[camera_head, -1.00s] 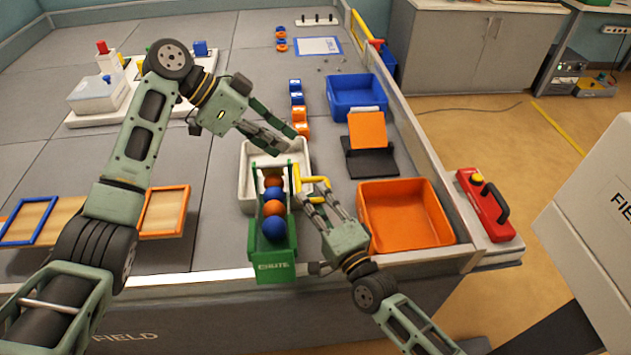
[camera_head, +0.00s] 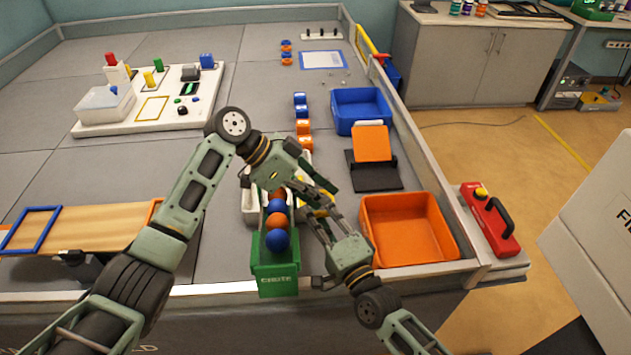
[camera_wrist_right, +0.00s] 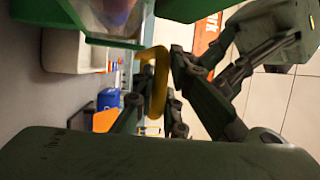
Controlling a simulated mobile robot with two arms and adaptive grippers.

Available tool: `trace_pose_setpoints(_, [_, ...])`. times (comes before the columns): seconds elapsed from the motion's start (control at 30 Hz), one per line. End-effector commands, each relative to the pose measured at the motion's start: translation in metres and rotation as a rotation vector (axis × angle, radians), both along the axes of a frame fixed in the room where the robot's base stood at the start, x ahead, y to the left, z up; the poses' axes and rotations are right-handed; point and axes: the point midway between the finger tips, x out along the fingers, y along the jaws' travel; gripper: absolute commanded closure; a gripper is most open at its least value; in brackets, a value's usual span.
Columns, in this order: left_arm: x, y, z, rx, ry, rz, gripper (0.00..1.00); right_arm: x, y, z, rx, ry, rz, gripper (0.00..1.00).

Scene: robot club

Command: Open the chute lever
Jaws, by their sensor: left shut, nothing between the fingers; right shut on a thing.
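The green chute (camera_head: 275,278) stands at the table's front edge in the head view, with a row of blue and orange balls (camera_head: 277,221) in it. The yellow chute lever (camera_head: 325,210) is at its right side, mostly covered by my grippers. In the right wrist view the lever (camera_wrist_right: 158,80) shows as a yellow bar between my right fingers. My right gripper (camera_head: 312,217) is shut on the lever. My left gripper (camera_head: 325,196) is shut and empty, just above and behind the lever; whether it touches it I cannot tell.
A white tray (camera_head: 249,207) lies behind the chute. An orange bin (camera_head: 410,258) stands close on the right, with a black and orange ramp (camera_head: 372,170) and a blue bin (camera_head: 362,125) behind. A wooden board (camera_head: 95,228) is at the left.

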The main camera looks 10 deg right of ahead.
Motion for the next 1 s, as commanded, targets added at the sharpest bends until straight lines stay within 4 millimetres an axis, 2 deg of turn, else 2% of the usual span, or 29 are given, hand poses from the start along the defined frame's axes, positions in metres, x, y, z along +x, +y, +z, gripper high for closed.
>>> trace_pose_setpoints(0.4, [-0.001,0.000,-0.005,0.000,-0.001,0.001,1.00,0.001,-0.001,0.000,-0.003,-0.002,-0.002,1.00])
trace_pose_setpoints(0.63, [-0.007,0.001,-0.021,0.002,-0.052,0.000,1.00,0.001,-0.001,0.001,-0.002,-0.004,-0.002,1.00])
trace_pose_setpoints(0.87, [-0.008,0.002,-0.025,0.008,-0.052,-0.001,1.00,0.001,-0.001,0.006,0.002,-0.012,-0.003,1.00])
trace_pose_setpoints(0.9, [-0.008,0.002,-0.026,0.009,-0.052,-0.001,1.00,0.002,-0.001,0.006,0.003,-0.014,-0.004,0.88])
trace_pose_setpoints(1.0, [-0.008,0.002,-0.027,0.011,-0.050,-0.002,1.00,0.002,-0.001,0.008,0.005,-0.016,-0.004,0.79])
